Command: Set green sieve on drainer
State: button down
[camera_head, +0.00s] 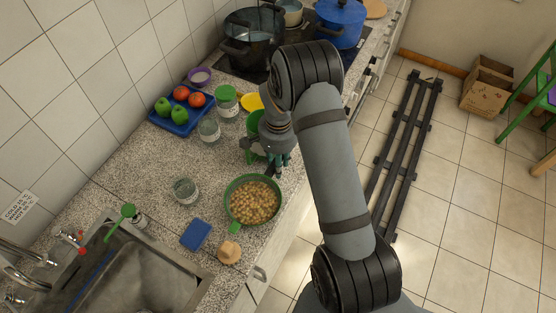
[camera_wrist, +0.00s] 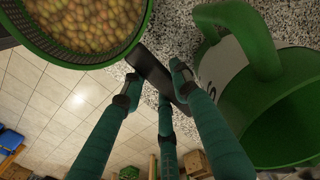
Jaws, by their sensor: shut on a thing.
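The green sieve (camera_head: 235,212), full of round tan pieces like chickpeas, is at the front of the speckled counter. It fills the upper left of the wrist view (camera_wrist: 130,45). My gripper (camera_head: 278,168) is at the sieve's far side, its teal fingers (camera_wrist: 160,88) closed around the sieve's dark handle (camera_wrist: 150,65). Whether the sieve touches the counter is unclear. I cannot make out for sure which thing is the drainer; the metal sink (camera_head: 150,270) is at the lower left of the head view.
A green and white can-like vessel (camera_wrist: 285,90) stands close by my gripper. A glass jar (camera_head: 185,190), blue sponge (camera_head: 196,234) and wooden piece (camera_head: 229,252) surround the sieve. A blue tray (camera_head: 182,127) with fruit, a black pot (camera_head: 250,45) and a blue pot (camera_head: 340,22) stand farther back.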

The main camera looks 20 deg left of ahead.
jog(key=shift+f, duration=0.15)
jog(key=shift+f+b, duration=0.2)
jog(key=shift+b, duration=0.1)
jog(key=c, duration=1.3)
grip_release()
jog(key=shift+r, duration=0.1)
jog(key=shift+c, duration=0.2)
jog(key=shift+r, duration=0.1)
notch_tip(320, 180, up, 11)
jog(key=b, duration=0.2)
jog(key=shift+o, duration=0.7)
jog(key=shift+d+r, duration=0.1)
jog(key=shift+r, duration=0.45)
